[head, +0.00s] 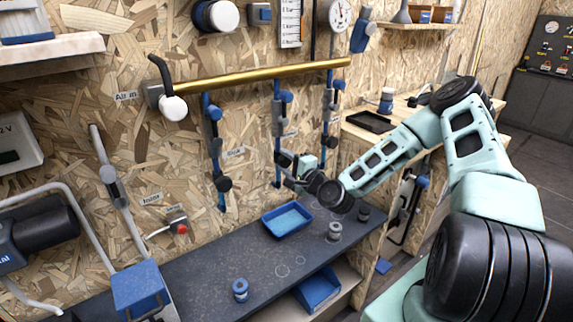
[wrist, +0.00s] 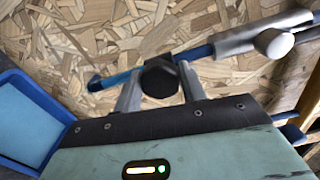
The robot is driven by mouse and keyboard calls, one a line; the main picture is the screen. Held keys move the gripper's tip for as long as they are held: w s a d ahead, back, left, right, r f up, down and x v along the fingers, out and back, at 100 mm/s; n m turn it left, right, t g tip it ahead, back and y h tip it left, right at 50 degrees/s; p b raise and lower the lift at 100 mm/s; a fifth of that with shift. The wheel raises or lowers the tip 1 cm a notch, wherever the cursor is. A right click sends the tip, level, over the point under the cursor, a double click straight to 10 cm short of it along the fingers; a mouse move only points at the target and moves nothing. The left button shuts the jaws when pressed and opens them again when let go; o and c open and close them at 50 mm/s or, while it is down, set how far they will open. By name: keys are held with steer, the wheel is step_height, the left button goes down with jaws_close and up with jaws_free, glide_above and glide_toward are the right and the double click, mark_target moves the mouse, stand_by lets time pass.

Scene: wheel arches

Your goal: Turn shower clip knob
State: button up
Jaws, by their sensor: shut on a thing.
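In the wrist view, a dark, many-sided knob (wrist: 159,79) sits between the two grey fingers of my gripper (wrist: 160,86), which is shut on it. The knob is on a blue hanging rod or hose that lies across the wrist view; its blue end (wrist: 117,80) shows left of the fingers. In the head view my gripper (head: 287,160) is at the lower part of the middle of three hanging blue pieces (head: 277,113); the knob is hidden there. A grey clip with a pale knob (wrist: 274,43) shows to the right in the wrist view.
A brass rail (head: 250,80) runs above the hanging pieces on the chipboard wall. Below, a dark bench (head: 210,268) holds a blue tray (head: 287,220) and grey cylinders (head: 334,231). The blue tray edge (wrist: 40,115) shows in the wrist view.

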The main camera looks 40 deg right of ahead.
steer(key=shift+m, duration=1)
steer(key=o, duration=1)
steer(key=shift+s+d+p, duration=0.2)
steer(key=shift+s+p, duration=0.6)
steer(key=shift+s, duration=3.6)
steer(key=shift+s+d+p, duration=0.15)
steer(key=shift+s+p, duration=0.6)
steer(key=shift+s, duration=3.6)
